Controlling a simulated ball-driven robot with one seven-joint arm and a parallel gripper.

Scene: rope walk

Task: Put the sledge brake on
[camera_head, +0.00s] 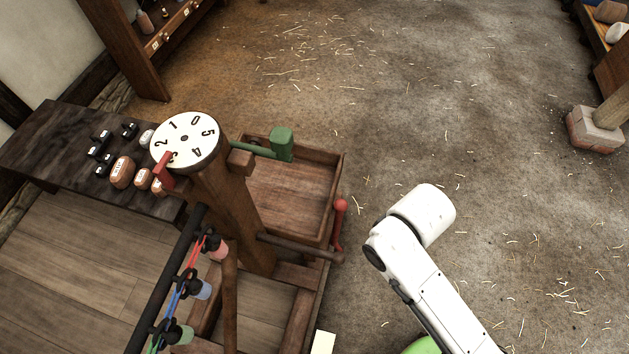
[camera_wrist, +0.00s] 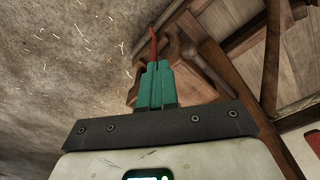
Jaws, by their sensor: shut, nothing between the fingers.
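Two levers show on the sledge's wooden frame, and no label tells which is the brake. One is a green handle (camera_head: 282,145) on a green rod, beside the dial post. The other is a red crank with a ball knob (camera_head: 340,205), standing at the end of a wooden shaft (camera_head: 300,248) at the frame's right side. In the wrist view my gripper (camera_wrist: 155,68) has its teal fingers shut and empty. A thin red rod (camera_wrist: 153,45) shows just beyond the fingertips; whether they touch is unclear. In the head view the gripper itself is hidden by my white arm.
A round numbered dial (camera_head: 185,140) with a red pointer tops the post. A dark bench (camera_head: 60,150) holds several small weights at left. Coloured strands and bobbins (camera_head: 190,280) hang at the lower middle. The straw-strewn floor (camera_head: 450,110) at right is open.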

